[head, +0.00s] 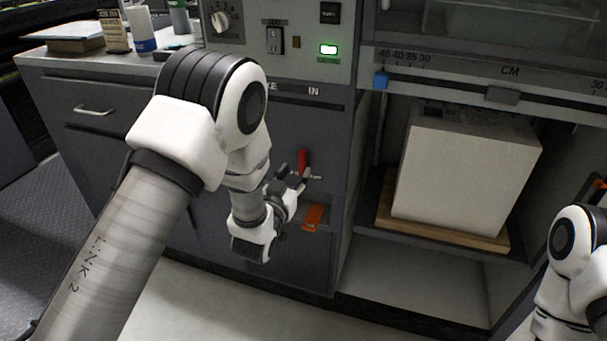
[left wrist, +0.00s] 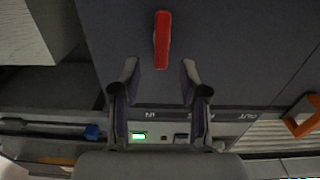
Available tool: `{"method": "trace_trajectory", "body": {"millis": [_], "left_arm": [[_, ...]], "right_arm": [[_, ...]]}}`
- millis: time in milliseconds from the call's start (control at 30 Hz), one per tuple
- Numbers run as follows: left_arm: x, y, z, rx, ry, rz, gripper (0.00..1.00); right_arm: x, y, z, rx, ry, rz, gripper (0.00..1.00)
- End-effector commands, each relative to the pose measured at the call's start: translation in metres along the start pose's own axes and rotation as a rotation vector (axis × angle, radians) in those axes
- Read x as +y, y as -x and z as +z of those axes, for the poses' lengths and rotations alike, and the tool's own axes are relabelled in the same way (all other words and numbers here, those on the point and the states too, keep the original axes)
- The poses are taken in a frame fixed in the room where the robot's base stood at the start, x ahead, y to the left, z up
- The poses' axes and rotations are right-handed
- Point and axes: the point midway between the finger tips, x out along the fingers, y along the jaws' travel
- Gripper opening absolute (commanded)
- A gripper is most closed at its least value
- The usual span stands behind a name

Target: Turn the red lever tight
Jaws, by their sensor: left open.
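The red lever (head: 303,162) is on the dark grey cabinet front, below the word IN. In the left wrist view the red lever (left wrist: 162,40) stands upright in the picture, just beyond the fingertips. My left gripper (head: 294,178) is at the lever in the head view, partly covering its lower part. In the left wrist view its two fingers (left wrist: 161,72) are spread apart with nothing between them. The lever lies in line with the gap, and I see no contact. My right arm shows at the right edge of the head view, but its gripper is out of view.
An orange handle (head: 313,217) sticks out just below the red lever. A white block (head: 465,170) stands on a wooden board in the open bay to the right. Bottles (head: 141,30) stand on the counter at the back left. A green lit display (head: 328,50) is above.

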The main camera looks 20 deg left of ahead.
Motion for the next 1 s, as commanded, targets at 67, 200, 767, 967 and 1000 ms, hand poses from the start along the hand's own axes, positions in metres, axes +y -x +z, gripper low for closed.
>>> {"method": "trace_trajectory", "body": {"millis": [67, 200, 767, 967, 1000], "left_arm": [[0.000, -0.016, 0.002, 0.003, 0.001, -0.001, 0.44], [0.000, -0.041, 0.002, 0.000, 0.001, -0.001, 0.44], [0.000, -0.052, 0.002, -0.003, 0.001, -0.001, 0.00], [0.000, -0.052, 0.002, -0.003, -0.004, -0.001, 0.00], [0.000, -0.052, 0.001, -0.003, -0.009, -0.001, 0.00]], "right_arm": [[0.000, -0.004, 0.000, 0.000, 0.000, 0.000, 0.54], [0.000, -0.008, 0.000, -0.001, 0.000, 0.000, 0.54], [0.000, -0.009, 0.000, -0.001, 0.000, 0.000, 0.54], [0.000, -0.009, 0.000, -0.001, 0.000, 0.000, 0.54], [0.000, -0.009, 0.000, -0.001, 0.000, 0.000, 0.54]]}}
